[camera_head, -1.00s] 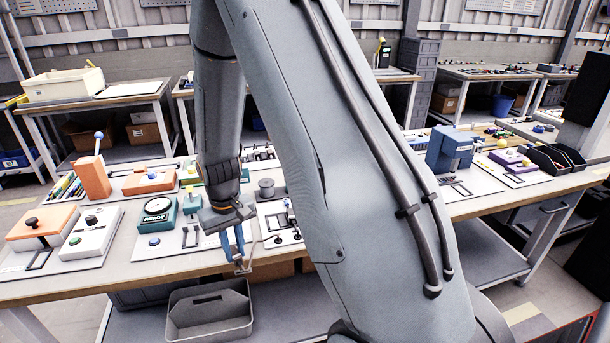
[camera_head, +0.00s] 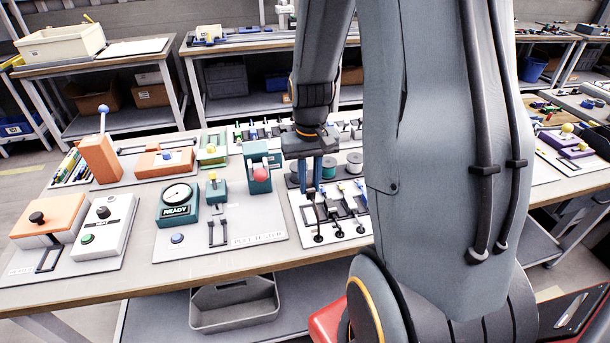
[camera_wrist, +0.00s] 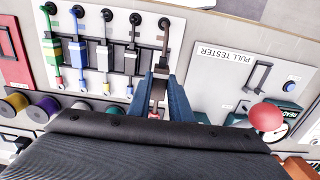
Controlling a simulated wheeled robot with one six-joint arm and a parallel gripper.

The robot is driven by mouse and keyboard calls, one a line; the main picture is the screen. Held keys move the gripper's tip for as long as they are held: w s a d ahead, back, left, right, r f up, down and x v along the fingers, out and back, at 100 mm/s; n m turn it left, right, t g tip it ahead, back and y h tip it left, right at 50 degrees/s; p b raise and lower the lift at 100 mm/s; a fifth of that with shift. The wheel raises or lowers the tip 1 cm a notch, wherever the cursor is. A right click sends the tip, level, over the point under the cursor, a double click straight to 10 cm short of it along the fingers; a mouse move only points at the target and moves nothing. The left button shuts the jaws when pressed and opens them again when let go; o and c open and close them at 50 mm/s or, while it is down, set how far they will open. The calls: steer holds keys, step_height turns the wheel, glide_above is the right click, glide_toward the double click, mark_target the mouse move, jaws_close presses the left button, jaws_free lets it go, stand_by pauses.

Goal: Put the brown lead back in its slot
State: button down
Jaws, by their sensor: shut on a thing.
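My gripper (camera_head: 317,190) points down over the left side of the white lead board (camera_head: 302,224). In the wrist view my gripper (camera_wrist: 160,95) has its blue fingers closed on the brown lead (camera_wrist: 158,92). A dark cord runs from the lead to a round black end (camera_wrist: 163,22) on the board. The held lead is at the end of this row. Its slot is hidden by the fingers, and I cannot tell whether the lead touches the board.
The pull tester panel (camera_wrist: 210,75) lies close beside the board, with a red ball (camera_wrist: 266,117) on its upright unit. Spools (camera_wrist: 47,105) stand behind the leads. A grey open bin (camera_head: 234,305) is below the table's front edge.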

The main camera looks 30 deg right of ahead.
steer(key=f+b, duration=0.2)
steer(key=f, duration=0.1)
steer(key=f+b, duration=0.2)
steer(key=f, duration=0.1)
steer(key=shift+s+d, duration=0.1)
steer(key=shift+d, duration=0.1)
steer(key=shift+f+b, duration=0.45)
steer(key=shift+f, duration=0.25)
steer(key=shift+f, duration=0.6)
stand_by(0.9)
steer(key=c, duration=1.5)
jaws_free()
steer(key=shift+c, duration=0.2)
steer(key=shift+s, duration=0.1)
steer(key=shift+r+b, duration=0.3)
steer(key=shift+r, duration=3.6)
